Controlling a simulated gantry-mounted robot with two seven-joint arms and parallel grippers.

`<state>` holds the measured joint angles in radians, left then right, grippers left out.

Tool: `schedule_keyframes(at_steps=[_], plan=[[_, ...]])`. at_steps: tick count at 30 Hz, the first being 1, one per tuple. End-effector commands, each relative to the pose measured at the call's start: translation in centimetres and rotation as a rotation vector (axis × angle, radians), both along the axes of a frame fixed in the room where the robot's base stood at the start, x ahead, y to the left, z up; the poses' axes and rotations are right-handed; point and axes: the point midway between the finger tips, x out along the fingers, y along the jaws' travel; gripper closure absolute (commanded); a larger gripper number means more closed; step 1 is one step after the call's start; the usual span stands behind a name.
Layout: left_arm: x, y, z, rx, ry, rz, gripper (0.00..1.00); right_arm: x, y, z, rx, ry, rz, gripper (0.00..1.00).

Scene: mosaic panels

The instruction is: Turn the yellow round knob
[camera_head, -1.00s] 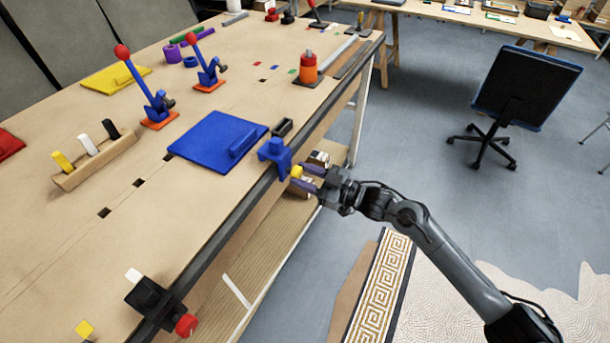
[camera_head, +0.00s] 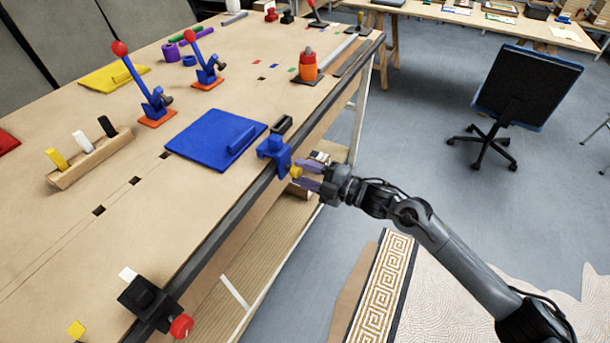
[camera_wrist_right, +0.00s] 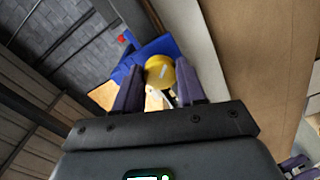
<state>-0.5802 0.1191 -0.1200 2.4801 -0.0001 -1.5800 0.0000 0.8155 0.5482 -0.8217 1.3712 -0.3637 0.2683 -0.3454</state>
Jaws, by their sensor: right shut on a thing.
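The yellow round knob (camera_head: 295,172) sits on the outer side of a blue clamp-like fixture (camera_head: 274,153) at the edge of the workbench. My right gripper (camera_head: 304,174) reaches it from the right, with its purple fingers on either side of the knob. In the right wrist view the knob (camera_wrist_right: 160,71) lies between the fingertips (camera_wrist_right: 160,82), with the blue fixture behind it. The right gripper is shut on the knob. The fingers partly hide the knob's sides. My left gripper is not recognisable in either view.
A blue panel (camera_head: 205,145) lies just behind the fixture on the workbench (camera_head: 60,240). A black fixture with a red knob (camera_head: 181,325) is on the same edge, lower left. Two red-topped levers stand farther back. Open floor lies right of the bench.

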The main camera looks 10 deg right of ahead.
Motion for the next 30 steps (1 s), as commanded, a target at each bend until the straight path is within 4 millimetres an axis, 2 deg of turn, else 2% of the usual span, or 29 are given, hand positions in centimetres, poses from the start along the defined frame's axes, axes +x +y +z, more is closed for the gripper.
schedule_keyframes(at_steps=[18,30], plan=[[0.0,0.1,-3.1,0.004,-0.001,-0.003,0.57,0.0,-0.1,-0.2,-0.326,-0.475,0.000,0.91],[0.0,-0.2,-4.4,-0.007,0.000,0.004,0.57,0.0,0.0,0.0,-0.465,-0.681,0.000,0.91]])
